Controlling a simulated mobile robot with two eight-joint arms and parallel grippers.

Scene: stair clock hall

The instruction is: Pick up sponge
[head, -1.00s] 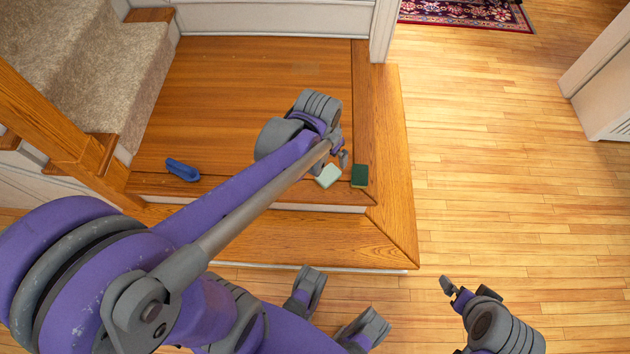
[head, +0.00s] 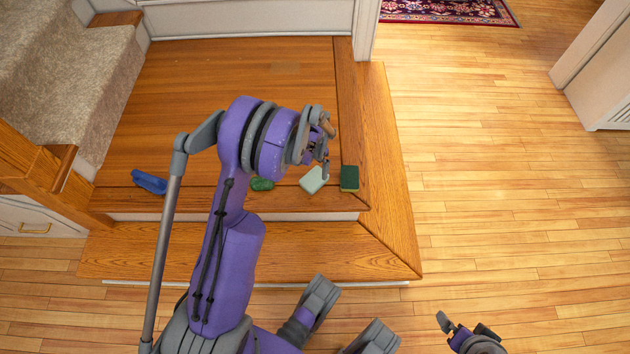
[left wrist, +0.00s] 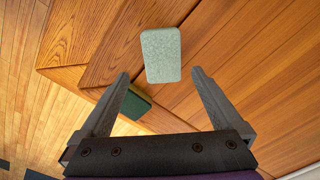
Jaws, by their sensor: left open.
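A sponge with a dark green top and a yellowish side (head: 349,178) lies near the front right corner of the wooden landing. It also shows in the left wrist view (left wrist: 137,104), partly behind a finger. A pale green block (head: 313,180) lies just left of it; in the left wrist view this block (left wrist: 161,52) is ahead of the space between the fingertips. My left gripper (head: 325,165) is open and empty, above and close to the pale block. My right gripper (head: 462,328) is low at the bottom right, over the floor, partly cut off; its jaw state is unclear.
A blue object (head: 149,182) lies at the landing's left front. A green object (head: 262,184) lies beside my left arm, partly hidden. A lower wooden step (head: 240,245) runs along the front. Carpeted stairs (head: 70,70) rise at left. The floor at right is clear.

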